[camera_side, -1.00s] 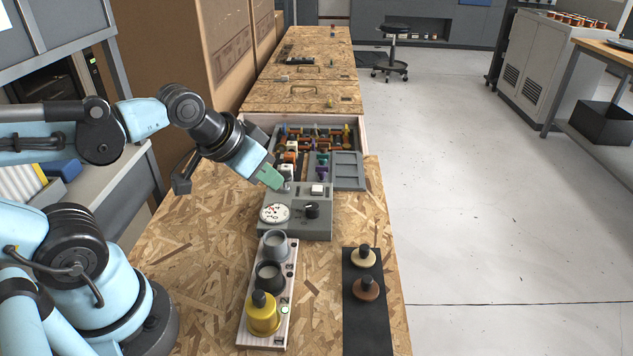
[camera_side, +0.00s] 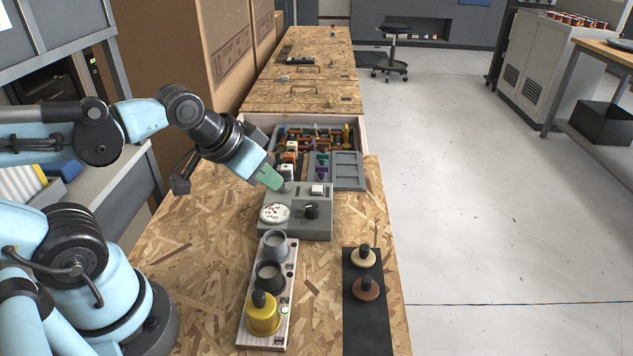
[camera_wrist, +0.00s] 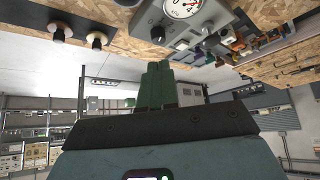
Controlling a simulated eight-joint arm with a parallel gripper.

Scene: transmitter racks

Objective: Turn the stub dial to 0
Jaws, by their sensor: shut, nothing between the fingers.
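A grey control box (camera_side: 297,229) stands on the wooden bench. It carries a white round gauge (camera_side: 274,213) with a needle, a black knob (camera_side: 312,210) and a white button (camera_side: 317,189). A small grey stub (camera_side: 286,187) stands at its back left corner, partly covered by my gripper in the side view; I take it to be the stub dial, but its setting is not readable. My gripper (camera_side: 277,186) has green fingers, closed together and empty, with the tips at or just above the stub; contact cannot be told. The wrist view shows the fingers (camera_wrist: 160,66) together below the box, with the stub (camera_wrist: 208,29) apart from them.
Behind the box is an open tray of coloured parts (camera_side: 346,170). In front stand a pale board (camera_side: 283,318) with grey cups and a yellow cup (camera_side: 263,318), and a black mat (camera_side: 365,325) with two knobbed discs. Bare bench lies to the box's left.

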